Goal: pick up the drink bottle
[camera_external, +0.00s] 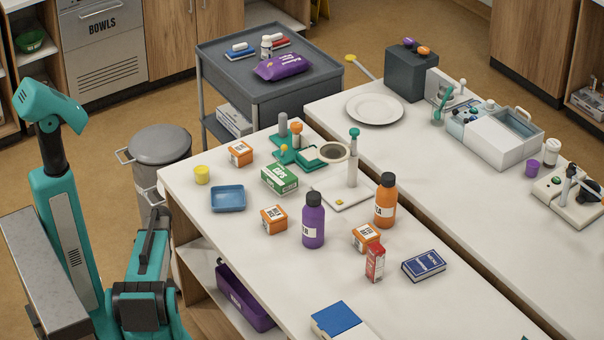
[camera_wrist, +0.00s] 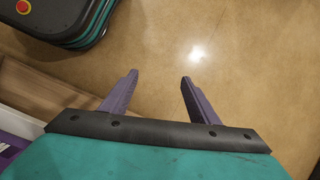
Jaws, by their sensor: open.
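Two bottles with black caps and white labels stand upright on the white counter in the external view: a purple bottle (camera_external: 313,222) and an orange bottle (camera_external: 386,203) to its right. I cannot tell which one is the drink bottle. My gripper (camera_wrist: 159,77) shows in the wrist view with its two purple fingers apart and nothing between them. It points at bare floor, and neither bottle is in that view. In the external view my arm is at the left, off the counter and well apart from both bottles.
Near the bottles stand orange boxes (camera_external: 274,219), a red carton (camera_external: 375,263) and a dark blue box (camera_external: 423,265). A blue tray (camera_external: 228,199) lies left of them. A grey bin (camera_external: 160,146) stands beside the counter (camera_external: 440,310). A purple crate (camera_external: 244,297) is on the shelf below.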

